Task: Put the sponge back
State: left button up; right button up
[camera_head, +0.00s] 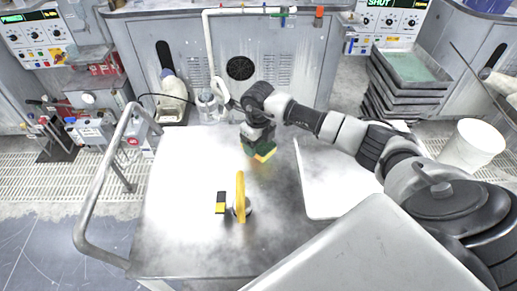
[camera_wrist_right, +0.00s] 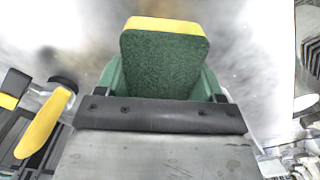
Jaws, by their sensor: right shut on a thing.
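The sponge (camera_wrist_right: 160,58) is green with a yellow layer along one edge. It fills the middle of the right wrist view, between the green fingers of my right gripper (camera_wrist_right: 162,85). In the head view the sponge (camera_head: 264,154) shows at the tip of my right gripper (camera_head: 257,145), over the far middle part of the metal table (camera_head: 175,225). My right gripper is shut on the sponge. I cannot tell whether the sponge touches the table top. My left gripper is not in either view.
A yellow-handled tool (camera_head: 240,195) and a small black-and-yellow block (camera_head: 220,202) stand on the table. A white board (camera_head: 325,185) lies to the right. Bottles (camera_head: 207,105) stand at the far edge. A metal rail (camera_head: 95,195) borders the left side.

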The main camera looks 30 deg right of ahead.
aim_at(258, 150)
notch_tip(258, 150, down, 3)
jog(key=shift+f+p, duration=0.2)
jog(key=shift+p, duration=0.15)
jog(key=shift+f, duration=0.2)
jog(key=o, duration=0.9)
jog(key=shift+r, duration=0.2)
notch_tip(258, 150, up, 12)
jog(key=shift+r+b, duration=0.1)
jog(key=shift+b, duration=1)
